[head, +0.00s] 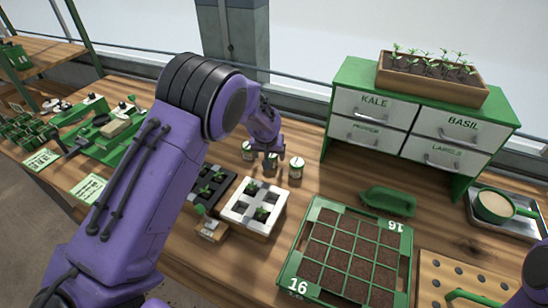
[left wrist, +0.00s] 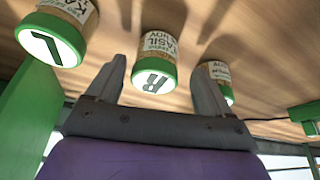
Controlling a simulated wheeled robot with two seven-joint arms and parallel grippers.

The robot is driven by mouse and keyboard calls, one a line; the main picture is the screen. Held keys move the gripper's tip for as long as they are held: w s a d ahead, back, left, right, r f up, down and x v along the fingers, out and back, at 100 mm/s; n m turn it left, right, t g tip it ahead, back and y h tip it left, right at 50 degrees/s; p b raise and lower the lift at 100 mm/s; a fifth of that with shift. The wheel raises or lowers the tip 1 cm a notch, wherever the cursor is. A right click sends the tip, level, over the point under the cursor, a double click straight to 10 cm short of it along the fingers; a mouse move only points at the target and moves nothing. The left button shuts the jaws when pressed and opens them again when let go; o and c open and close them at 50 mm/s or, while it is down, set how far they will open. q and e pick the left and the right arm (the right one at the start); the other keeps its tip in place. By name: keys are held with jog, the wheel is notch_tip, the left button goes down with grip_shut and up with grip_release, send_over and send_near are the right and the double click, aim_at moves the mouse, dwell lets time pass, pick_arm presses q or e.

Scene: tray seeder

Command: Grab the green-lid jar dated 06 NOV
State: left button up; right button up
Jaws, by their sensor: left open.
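Three small jars with green lids stand in a row on the wooden bench. In the left wrist view the middle jar (left wrist: 155,66) has an R on its lid and a label reading BASIL with a date ending in NOV; its day number is not clear. The left jar (left wrist: 58,32) has an L on its lid and a label starting KA. The right jar (left wrist: 217,78) has a label too small to read. My left gripper (left wrist: 156,88) is open, with its fingers on either side of the middle jar's lid; contact cannot be told. In the head view the gripper (head: 268,150) hides part of the jars.
A green seed tray (head: 311,228) marked 16 lies at front centre, beside a white-topped seedling block (head: 236,215). A green drawer cabinet (head: 345,72) stands behind at right, with a green scoop (head: 388,200) in front of it.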

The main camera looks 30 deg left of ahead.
pick_arm(q)
jog(key=shift+w+d+f, duration=0.1)
jog(key=shift+w+f, duration=0.25)
jog(key=shift+f, duration=0.3)
jog(key=shift+w+d+f, duration=0.1)
jog(key=shift+w+f, duration=0.2)
jog(key=shift+f, duration=0.3)
jog(key=shift+s+a, duration=0.1)
jog(key=c, duration=1.1)
jog(key=shift+r, duration=0.15)
